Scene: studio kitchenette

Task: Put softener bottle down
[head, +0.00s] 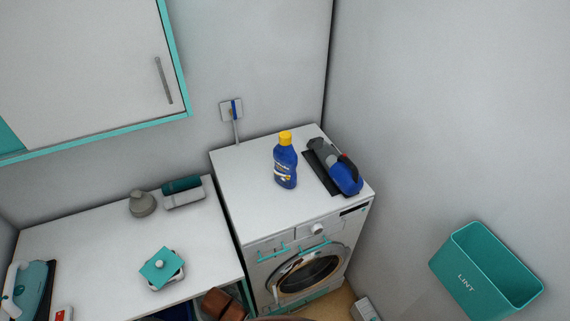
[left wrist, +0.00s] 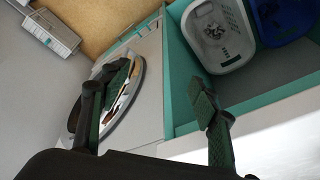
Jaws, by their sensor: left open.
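The softener bottle (head: 286,168), blue with a yellow cap, stands upright on the white top of the washing machine (head: 242,190). No gripper touches it in the head view. My left gripper (left wrist: 158,85) shows only in the left wrist view, with its two dark fingers spread apart and nothing held between them. Behind the fingers are the round door of the washing machine (left wrist: 122,98) and a teal-edged shelf with baskets. The bottle is not in the left wrist view. My right gripper is in neither view.
A blue and grey handheld device (head: 344,178) lies on a dark mat right of the bottle. The machine top left of the bottle is clear. A white counter (head: 85,250) holds an iron (head: 32,288) and containers. A teal lint bin (head: 485,272) hangs on the right wall.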

